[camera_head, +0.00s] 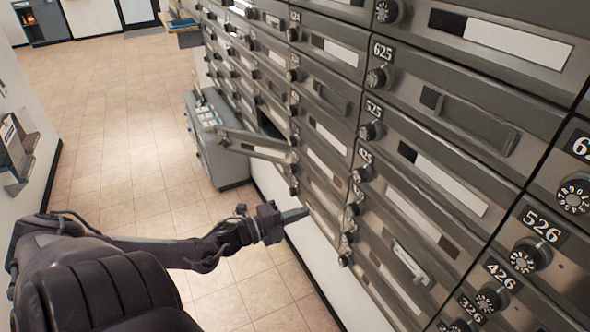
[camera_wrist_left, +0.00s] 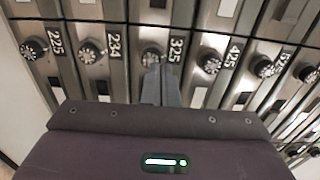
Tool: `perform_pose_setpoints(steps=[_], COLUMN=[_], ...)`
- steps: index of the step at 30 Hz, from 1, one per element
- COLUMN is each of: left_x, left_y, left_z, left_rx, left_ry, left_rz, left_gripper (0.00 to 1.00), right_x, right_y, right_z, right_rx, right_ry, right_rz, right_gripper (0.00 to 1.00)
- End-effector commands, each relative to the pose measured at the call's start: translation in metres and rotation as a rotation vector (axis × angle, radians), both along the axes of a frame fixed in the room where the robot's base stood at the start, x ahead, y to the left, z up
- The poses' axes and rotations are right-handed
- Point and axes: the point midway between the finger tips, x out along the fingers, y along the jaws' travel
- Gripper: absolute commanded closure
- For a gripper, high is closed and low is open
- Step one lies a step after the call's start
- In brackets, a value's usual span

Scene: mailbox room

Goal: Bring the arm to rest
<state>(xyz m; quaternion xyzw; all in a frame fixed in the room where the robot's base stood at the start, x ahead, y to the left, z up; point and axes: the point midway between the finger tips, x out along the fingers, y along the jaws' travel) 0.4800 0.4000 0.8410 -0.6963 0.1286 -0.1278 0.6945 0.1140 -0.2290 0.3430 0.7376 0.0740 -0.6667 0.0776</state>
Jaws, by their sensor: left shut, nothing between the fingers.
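My left arm comes in from the lower left in the head view and reaches toward the mailbox wall (camera_head: 425,130). My left gripper (camera_head: 296,214) is shut and empty, its fingers pointing at the lower mailbox rows. In the left wrist view the closed fingers (camera_wrist_left: 161,86) show in front of the doors, near the dial (camera_wrist_left: 152,57) beside number 325. Whether the fingertips touch the wall I cannot tell. My right gripper is not in view.
One mailbox door (camera_head: 255,147) stands open, sticking out beyond my gripper. A grey cabinet (camera_head: 218,150) stands on the floor by the wall. A white wall with a holder (camera_head: 18,150) is at the left. The tiled floor (camera_head: 110,110) between is clear.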

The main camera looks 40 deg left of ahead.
Motion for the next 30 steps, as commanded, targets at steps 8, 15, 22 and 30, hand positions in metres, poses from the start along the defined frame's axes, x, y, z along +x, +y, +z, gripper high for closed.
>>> perform_pose_setpoints(steps=[8, 15, 22, 30], left_x=[-0.009, -0.01, -0.039, -0.141], left_y=[0.003, 0.013, 0.08, 0.088], left_z=[0.0, -0.011, -0.121, -0.299], left_rx=[0.0, -0.014, -0.173, -0.463], left_ry=[0.0, 0.025, 0.26, 0.656], left_rz=[-0.001, 0.038, 0.359, 0.778], left_gripper=[1.0, 1.0, 1.0, 1.0], right_x=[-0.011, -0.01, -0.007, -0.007], right_y=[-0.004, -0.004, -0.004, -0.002], right_z=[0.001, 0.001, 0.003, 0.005], right_rx=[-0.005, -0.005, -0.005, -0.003], right_ry=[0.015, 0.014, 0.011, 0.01], right_rz=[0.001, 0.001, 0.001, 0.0], right_gripper=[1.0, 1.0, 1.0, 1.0])
